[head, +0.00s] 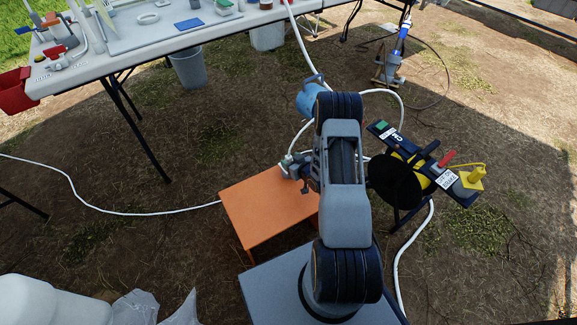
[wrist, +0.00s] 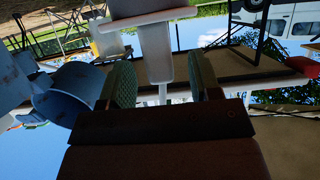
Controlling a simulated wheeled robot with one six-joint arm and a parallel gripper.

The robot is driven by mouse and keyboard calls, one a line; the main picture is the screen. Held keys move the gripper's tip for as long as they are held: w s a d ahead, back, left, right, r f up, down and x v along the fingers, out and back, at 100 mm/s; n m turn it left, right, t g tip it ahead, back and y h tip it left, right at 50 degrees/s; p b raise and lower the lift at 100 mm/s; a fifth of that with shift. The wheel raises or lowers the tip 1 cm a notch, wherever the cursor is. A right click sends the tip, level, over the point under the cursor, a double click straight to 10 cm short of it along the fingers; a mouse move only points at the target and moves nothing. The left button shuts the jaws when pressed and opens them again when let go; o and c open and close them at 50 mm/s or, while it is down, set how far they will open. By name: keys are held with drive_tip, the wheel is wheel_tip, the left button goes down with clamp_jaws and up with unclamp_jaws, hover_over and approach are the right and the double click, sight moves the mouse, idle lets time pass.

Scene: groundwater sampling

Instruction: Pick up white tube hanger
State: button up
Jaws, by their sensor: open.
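My gripper (wrist: 158,76) is open, with a green-padded finger on each side in the wrist view. A white piece (wrist: 154,48), which looks like the white tube hanger, stands between the fingers with a wider part at the top of the picture. A gap shows on each side of it, so the jaws are not closed on it. In the head view my gripper (head: 292,168) is above the far right part of the orange table, partly hidden by my arm. The hanger is too small there to make out clearly.
The orange table (head: 258,212) stands below my gripper. A blue container (head: 311,93) is beyond it and also shows at left in the wrist view (wrist: 72,92). A black cable reel (head: 395,180) is to the right. White tubing (head: 300,135) runs close by. A long grey table (head: 100,58) is at the back.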

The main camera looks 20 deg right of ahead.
drive_tip(key=b+x, duration=0.1)
drive_tip(key=x, duration=0.3)
drive_tip(key=shift+f, duration=0.15)
drive_tip(key=c, duration=1)
